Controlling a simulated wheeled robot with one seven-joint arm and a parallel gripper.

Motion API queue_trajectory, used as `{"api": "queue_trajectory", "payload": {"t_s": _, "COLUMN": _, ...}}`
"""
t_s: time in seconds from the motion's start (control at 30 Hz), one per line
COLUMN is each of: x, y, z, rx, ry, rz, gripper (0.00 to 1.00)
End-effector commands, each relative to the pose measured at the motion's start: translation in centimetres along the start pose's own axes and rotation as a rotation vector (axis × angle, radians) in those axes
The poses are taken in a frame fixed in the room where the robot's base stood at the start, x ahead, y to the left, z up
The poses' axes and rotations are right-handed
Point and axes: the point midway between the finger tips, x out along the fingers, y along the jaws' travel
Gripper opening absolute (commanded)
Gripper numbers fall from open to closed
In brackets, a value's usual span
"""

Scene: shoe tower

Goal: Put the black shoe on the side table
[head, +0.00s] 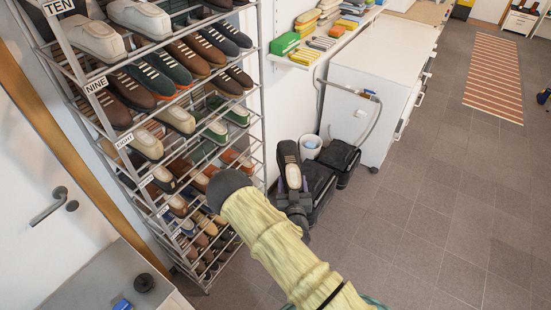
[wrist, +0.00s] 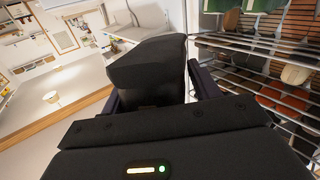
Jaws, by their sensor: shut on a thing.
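A dark shoe, black in the wrist view (wrist: 148,72), is held up in front of me. It also shows in the head view (head: 287,152), with a pale inside and its length roughly upright in the picture. My gripper (head: 293,192) is shut on it, with a finger on either side. The fingers also show in the wrist view (wrist: 153,88). A grey tabletop (head: 75,287) is at the lower left of the head view, well apart from the shoe. I cannot tell for sure that it is the side table.
A tall metal shoe rack (head: 262,75) full of shoes stands just left of my gripper. Black cases (head: 340,158) and a white cabinet (head: 372,75) stand behind it. A black round item (head: 144,283) lies on the grey tabletop. The floor (head: 430,220) at right is clear.

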Motion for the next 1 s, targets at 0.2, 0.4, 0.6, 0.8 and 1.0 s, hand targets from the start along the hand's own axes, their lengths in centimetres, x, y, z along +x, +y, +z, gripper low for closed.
{"api": "queue_trajectory", "payload": {"t_s": 0.2, "x": -5.3, "y": 6.3, "z": 8.7, "rx": -0.011, "ry": -0.011, "rz": 0.096, "gripper": 0.3}}
{"api": "queue_trajectory", "payload": {"t_s": 0.4, "x": -9.5, "y": 10.3, "z": 11.1, "rx": -0.007, "ry": -0.006, "rz": 0.079, "gripper": 0.3}}
{"api": "queue_trajectory", "payload": {"t_s": 0.6, "x": -10.3, "y": 10.9, "z": 10.9, "rx": 0.002, "ry": -0.001, "rz": 0.06, "gripper": 0.29}}
{"api": "queue_trajectory", "payload": {"t_s": 0.8, "x": -10.2, "y": 10.9, "z": 10.9, "rx": 0.002, "ry": -0.001, "rz": 0.061, "gripper": 0.29}}
{"api": "queue_trajectory", "payload": {"t_s": 1.0, "x": -10.2, "y": 10.7, "z": 10.9, "rx": 0.001, "ry": -0.002, "rz": 0.059, "gripper": 0.29}}
